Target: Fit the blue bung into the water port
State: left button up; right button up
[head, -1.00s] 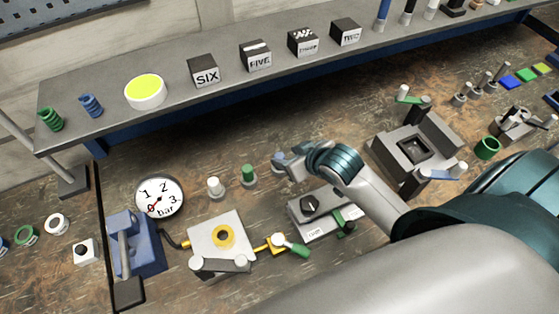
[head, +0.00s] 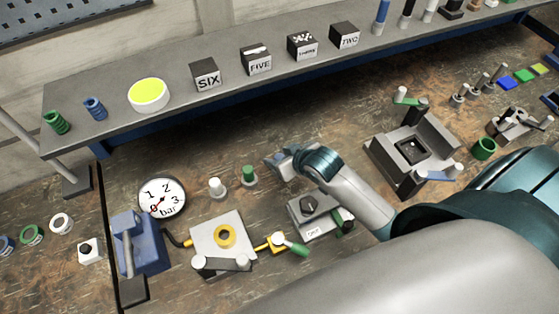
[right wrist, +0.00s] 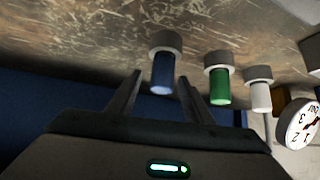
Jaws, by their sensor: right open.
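The blue bung (right wrist: 163,76) stands in a round grey base in the right wrist view. My right gripper (right wrist: 159,80) is open, with one finger on either side of the bung in that picture; a gap shows on both sides. In the head view my right gripper (head: 275,163) covers the blue bung. A pale plate with a yellow-ringed hole (head: 224,236) lies to its lower left, joined by a hose to a blue pump-like unit (head: 138,243). No readable label tells me which opening is the water port. My left gripper is out of view.
The green bung (head: 249,173) and white bung (head: 217,187) stand close beside, left of my right gripper. A dial gauge (head: 162,198) is further left. A grey fixture with a knob (head: 308,204) lies below my right forearm. A raised shelf (head: 210,95) runs behind.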

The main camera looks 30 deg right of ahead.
jog(key=shift+p+x, duration=0.45)
jog(key=shift+x, duration=1.1)
jog(key=shift+a, duration=0.15)
grip_shut()
